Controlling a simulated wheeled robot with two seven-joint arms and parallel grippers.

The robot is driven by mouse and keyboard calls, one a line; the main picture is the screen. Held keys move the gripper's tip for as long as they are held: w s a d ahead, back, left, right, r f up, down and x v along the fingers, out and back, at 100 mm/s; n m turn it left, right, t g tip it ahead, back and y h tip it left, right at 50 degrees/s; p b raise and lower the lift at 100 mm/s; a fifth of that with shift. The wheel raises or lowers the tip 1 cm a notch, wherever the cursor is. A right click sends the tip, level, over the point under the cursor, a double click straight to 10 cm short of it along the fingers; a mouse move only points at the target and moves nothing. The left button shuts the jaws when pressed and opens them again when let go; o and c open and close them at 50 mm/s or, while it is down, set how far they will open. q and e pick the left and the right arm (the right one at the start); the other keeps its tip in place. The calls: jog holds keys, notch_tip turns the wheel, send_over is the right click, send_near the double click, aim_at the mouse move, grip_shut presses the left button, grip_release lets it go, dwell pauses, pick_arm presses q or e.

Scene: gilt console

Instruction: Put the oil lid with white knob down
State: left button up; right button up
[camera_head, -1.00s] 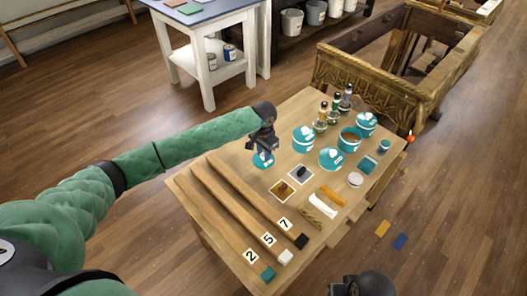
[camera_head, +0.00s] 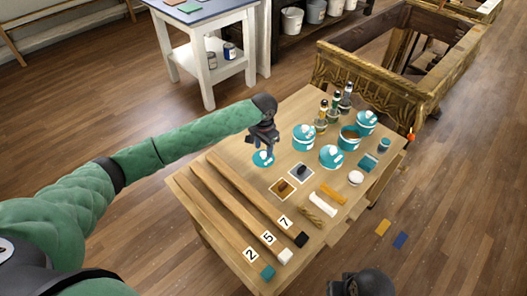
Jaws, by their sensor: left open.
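A teal lid with a white knob (camera_head: 263,159) lies flat on the wooden table, near its far left edge. My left gripper (camera_head: 264,150) is open just above the lid, its fingers pointing down by the knob; the small gap between them is hard to judge. An open teal tin (camera_head: 349,139) with brown contents stands at the right part of the table. Dark parts of my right gripper (camera_head: 360,285) show at the bottom edge, and its fingers cannot be made out.
Teal tins or lids with white tops (camera_head: 303,139) stand around the open tin, with small bottles (camera_head: 334,112) behind. Long wooden strips (camera_head: 222,208) numbered 2, 5 and 7 lie at the left. Two sample cards (camera_head: 284,188) lie mid-table. A gilt frame (camera_head: 375,85) stands behind.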

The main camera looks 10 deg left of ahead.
aim_at(264, 154)
pick_arm(q)
notch_tip(264, 154, up, 10)
jog(key=b, duration=0.1)
pick_arm(e)
jog(key=a+f, duration=0.1)
jog(key=w+a+f, duration=0.1)
jog(key=f, duration=0.1)
jog(key=shift+y, duration=0.3)
pick_arm(q)
jog(key=shift+f, duration=0.1)
pick_arm(e)
jog(key=shift+a+r+t, duration=0.1)
jog(key=shift+a+t, duration=0.15)
jog(key=shift+t, duration=0.05)
pick_arm(q)
jog(key=shift+f, duration=0.1)
